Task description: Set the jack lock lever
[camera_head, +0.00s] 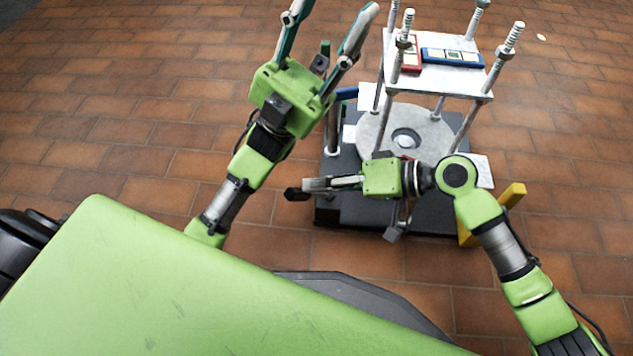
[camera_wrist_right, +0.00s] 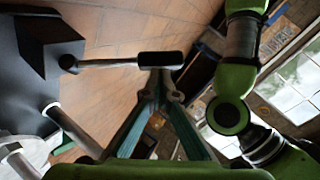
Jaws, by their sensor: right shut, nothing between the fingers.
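In the right wrist view a lever shows as a thin metal rod with a black cylindrical grip (camera_wrist_right: 160,58) and a dark rounded far end. The shut fingertips of my right gripper (camera_wrist_right: 163,84) are right beside the grip, with nothing between them; I cannot tell whether they touch it. In the head view the right gripper (camera_head: 325,184) points left across the near part of the jack's dark base (camera_head: 345,208). A dark piece (camera_head: 293,194) at its tips is probably the grip. My left gripper (camera_head: 327,22) is open and empty, left of the stand.
The stand has a white top plate (camera_head: 460,80) with threaded posts and red and blue pieces. A grey round flange (camera_head: 382,138) lies below it. The tiled floor on the left is free.

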